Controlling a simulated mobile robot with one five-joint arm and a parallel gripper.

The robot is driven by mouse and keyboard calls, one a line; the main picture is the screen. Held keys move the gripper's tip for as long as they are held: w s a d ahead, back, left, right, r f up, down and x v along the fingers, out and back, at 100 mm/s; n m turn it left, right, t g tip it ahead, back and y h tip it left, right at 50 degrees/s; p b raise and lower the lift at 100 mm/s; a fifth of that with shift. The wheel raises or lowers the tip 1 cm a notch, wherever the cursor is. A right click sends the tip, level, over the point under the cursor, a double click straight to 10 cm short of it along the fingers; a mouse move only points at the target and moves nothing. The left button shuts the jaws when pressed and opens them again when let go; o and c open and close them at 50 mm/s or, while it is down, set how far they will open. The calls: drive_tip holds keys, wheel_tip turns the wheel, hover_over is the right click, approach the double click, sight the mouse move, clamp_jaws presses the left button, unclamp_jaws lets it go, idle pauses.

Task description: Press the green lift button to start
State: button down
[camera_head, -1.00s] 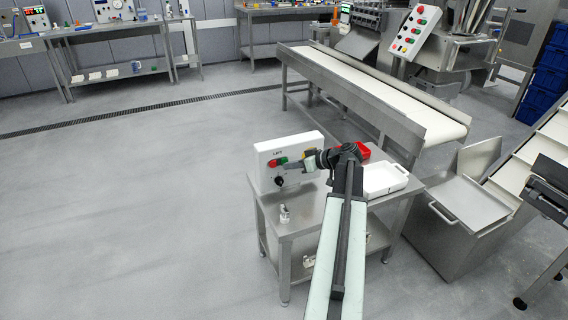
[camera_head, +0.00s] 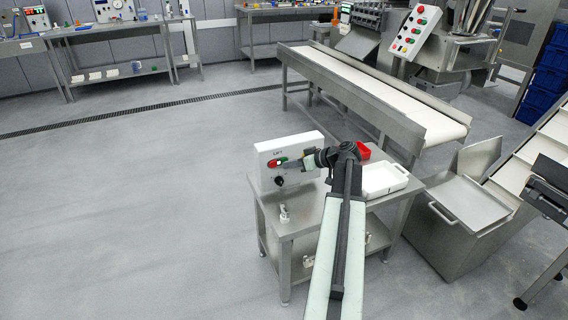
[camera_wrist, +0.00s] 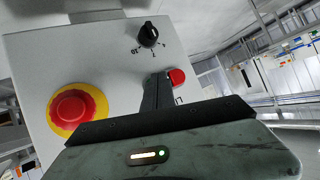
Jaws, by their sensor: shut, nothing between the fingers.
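The white lift control box (camera_head: 266,148) stands on a small steel table. In the head view its green button (camera_head: 283,160) shows just beside the tip of my gripper (camera_head: 290,164), right of a red button (camera_head: 272,164). In the wrist view my gripper (camera_wrist: 158,78) is shut and empty, its dark fingers pointing at the box face. The red button (camera_wrist: 177,77) shows just right of the fingertips.
On the box, a black selector knob (camera_wrist: 148,35) and a red stop button (camera_wrist: 74,108) on a yellow ring sit near my gripper. A white tray (camera_head: 398,178) and a red container (camera_head: 363,151) are on the table. A conveyor (camera_head: 375,90) stands behind.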

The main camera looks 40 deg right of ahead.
idle(0.3)
drive_tip(key=shift+s+a, duration=0.3)
drive_tip(key=shift+s, duration=0.45)
drive_tip(key=shift+s, duration=0.1)
drive_tip(key=s, duration=0.1)
drive_tip(key=s+a, duration=0.1)
drive_tip(key=s, duration=0.1)
drive_tip(key=s+a, duration=0.1)
drive_tip(key=shift+s, duration=0.25)
idle(0.4)
